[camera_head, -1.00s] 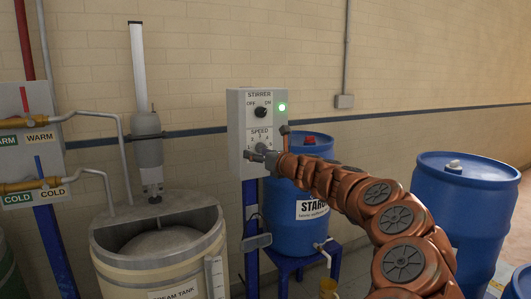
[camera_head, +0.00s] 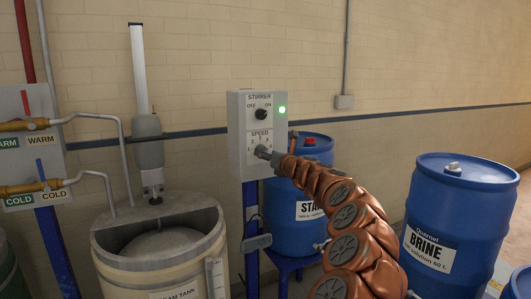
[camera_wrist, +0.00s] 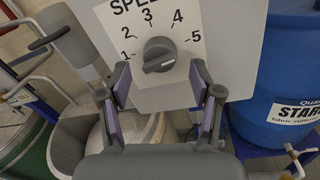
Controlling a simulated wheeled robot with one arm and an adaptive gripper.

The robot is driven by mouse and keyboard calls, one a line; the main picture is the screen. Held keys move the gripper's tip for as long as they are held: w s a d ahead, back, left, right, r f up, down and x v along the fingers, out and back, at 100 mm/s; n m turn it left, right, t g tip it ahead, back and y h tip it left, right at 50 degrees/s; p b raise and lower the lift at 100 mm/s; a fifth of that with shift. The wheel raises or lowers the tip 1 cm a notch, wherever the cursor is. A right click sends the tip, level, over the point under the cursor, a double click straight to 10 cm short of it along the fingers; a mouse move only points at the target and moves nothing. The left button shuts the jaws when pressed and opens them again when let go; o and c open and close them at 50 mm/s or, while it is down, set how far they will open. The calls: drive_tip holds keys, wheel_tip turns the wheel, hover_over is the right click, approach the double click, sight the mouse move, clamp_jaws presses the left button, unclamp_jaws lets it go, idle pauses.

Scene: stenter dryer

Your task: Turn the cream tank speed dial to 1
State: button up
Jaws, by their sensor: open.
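The grey speed dial (camera_head: 262,151) is on the lower part of the stirrer control box (camera_head: 236,125), above and right of the cream tank (camera_head: 160,275). In the wrist view the dial (camera_wrist: 159,55) sits on a white scale plate marked 1 to 5. Its raised grip bar lies slightly tilted, with its left end low, near and a little below the 1. My gripper (camera_wrist: 160,76) is open, its two purple-padded fingers apart at either side below the dial, holding nothing. In the head view my gripper (camera_head: 274,158) is close to the box, partly hidden by my wrist.
A black stirrer OFF/ON switch (camera_head: 261,114) and a lit green lamp (camera_head: 282,110) are above the dial. The blue starch drum (camera_head: 299,235) stands right behind my arm. A blue brine drum (camera_head: 460,215) stands farther right. Warm and cold pipes (camera_head: 35,187) are at left.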

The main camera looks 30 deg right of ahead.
drive_tip(key=shift+w, duration=0.9)
drive_tip(key=c, duration=1.1)
